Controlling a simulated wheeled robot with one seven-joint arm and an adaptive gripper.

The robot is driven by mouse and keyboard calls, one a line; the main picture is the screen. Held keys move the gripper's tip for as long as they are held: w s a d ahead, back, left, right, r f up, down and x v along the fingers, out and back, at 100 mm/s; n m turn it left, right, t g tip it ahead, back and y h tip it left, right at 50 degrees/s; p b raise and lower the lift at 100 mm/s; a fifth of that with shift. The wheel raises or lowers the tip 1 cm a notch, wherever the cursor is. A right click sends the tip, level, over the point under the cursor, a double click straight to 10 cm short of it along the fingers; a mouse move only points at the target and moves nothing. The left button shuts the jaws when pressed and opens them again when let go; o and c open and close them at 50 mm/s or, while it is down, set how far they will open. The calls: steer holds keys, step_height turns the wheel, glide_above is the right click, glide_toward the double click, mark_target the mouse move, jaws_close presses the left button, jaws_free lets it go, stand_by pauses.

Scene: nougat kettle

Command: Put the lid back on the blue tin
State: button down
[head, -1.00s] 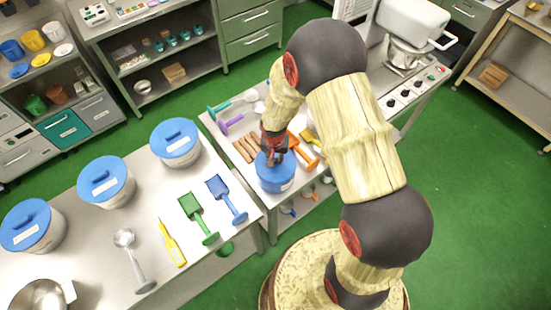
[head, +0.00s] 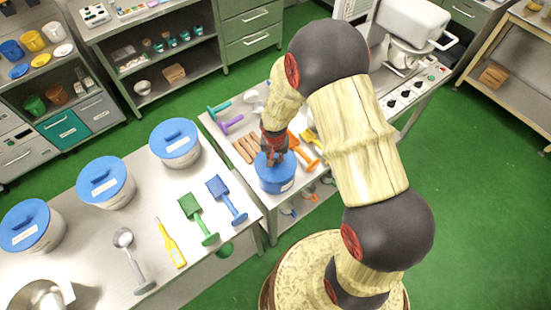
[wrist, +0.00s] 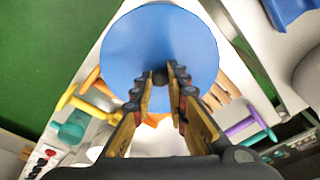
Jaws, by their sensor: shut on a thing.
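My gripper (wrist: 161,76) is shut on that knob, and in the head view my gripper (head: 273,156) is directly over the tin. The lid is at the tin's top; I cannot tell whether it sits fully flush. The lid hides the tin's inside.
Wooden sticks (head: 245,149), an orange scoop (head: 303,148) and a purple tool (head: 231,124) lie close around the tin. White tubs with blue lids (head: 106,182), a green scoop (head: 197,216) and a blue scoop (head: 228,198) are on the left bench.

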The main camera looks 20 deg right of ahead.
steer(key=shift+f+b, duration=0.45)
steer(key=shift+b, duration=0.4)
stand_by(0.7)
stand_by(0.4)
steer(key=c, duration=1.7)
jaws_free()
steer(key=shift+o, duration=1.1)
steer(key=o, duration=0.4)
steer(key=shift+r, duration=0.1)
steer(key=shift+r+p, duration=1.9)
steer(key=shift+r, duration=1.55)
